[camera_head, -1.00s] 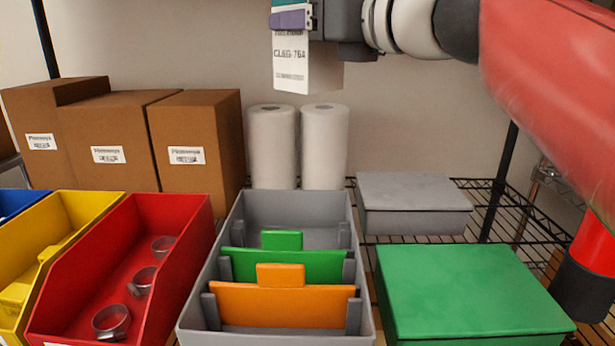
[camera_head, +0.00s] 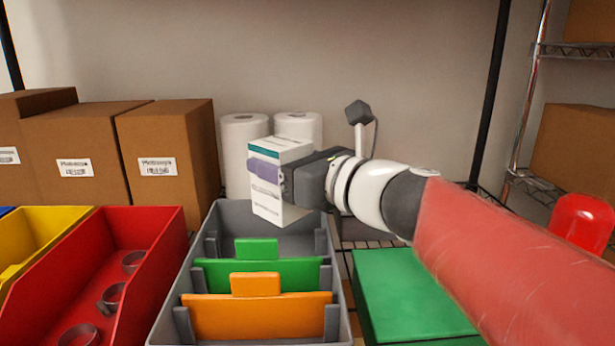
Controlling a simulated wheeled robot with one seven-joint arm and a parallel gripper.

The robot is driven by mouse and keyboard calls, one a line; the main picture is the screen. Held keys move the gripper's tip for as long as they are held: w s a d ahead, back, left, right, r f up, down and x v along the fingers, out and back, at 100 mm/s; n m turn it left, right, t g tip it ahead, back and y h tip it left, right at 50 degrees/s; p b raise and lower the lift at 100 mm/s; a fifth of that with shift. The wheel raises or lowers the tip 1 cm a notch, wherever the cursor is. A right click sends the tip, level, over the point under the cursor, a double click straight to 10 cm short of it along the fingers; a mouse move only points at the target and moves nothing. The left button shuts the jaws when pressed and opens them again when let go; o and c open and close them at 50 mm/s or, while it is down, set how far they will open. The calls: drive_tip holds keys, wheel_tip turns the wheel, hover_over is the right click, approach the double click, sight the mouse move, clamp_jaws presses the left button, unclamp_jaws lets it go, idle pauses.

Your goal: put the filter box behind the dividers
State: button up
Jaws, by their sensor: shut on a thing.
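The filter box (camera_head: 268,197) is white with a teal and purple band and printed text. My gripper (camera_head: 285,183) comes from the right and is shut on it, holding it upright. The box hangs over the rear part of the grey bin (camera_head: 168,318), behind the dividers. The green divider (camera_head: 263,275) stands across the middle of the bin and the orange divider (camera_head: 256,314) stands in front of it. The box hides part of the bin's rear compartment. I cannot tell how far its bottom is above the bin floor.
A red bin (camera_head: 103,262) with several metal rings and a yellow bin (camera_head: 40,232) stand left. Cardboard boxes (camera_head: 166,158) and white rolls (camera_head: 243,150) stand behind. A green lidded box (camera_head: 400,290) is at the right, under my arm.

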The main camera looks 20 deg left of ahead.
drive_tip(key=shift+f, duration=0.9)
drive_tip(key=shift+f+b, duration=0.5)
drive_tip(key=shift+b, duration=0.15)
drive_tip(key=shift+f, duration=0.15)
drive_tip(key=o, duration=1.3)
